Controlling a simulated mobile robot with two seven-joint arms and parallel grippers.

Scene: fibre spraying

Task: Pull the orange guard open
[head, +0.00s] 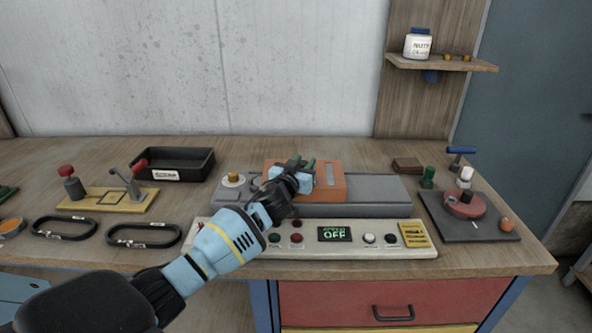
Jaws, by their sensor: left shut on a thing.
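The orange guard (331,182) sits on top of the grey machine (377,190) in the middle of the workbench. My left gripper (304,169) is at the guard's upper surface, left of its middle, and is shut on a part of it. My gripper and wrist hide that gripped part and the guard's front left portion. The guard looks level; I cannot tell how far it is open. The control panel (350,248) in front of the machine has a green display (334,234) reading "SPEED OFF". My right gripper is not in view.
A black tray (173,163), a yellow clamp fixture (108,201) and black oval rings (143,236) lie left of the machine. A dark plate with a red disc (464,206) stands at the right. A shelf (441,64) with a white jar (417,46) hangs above.

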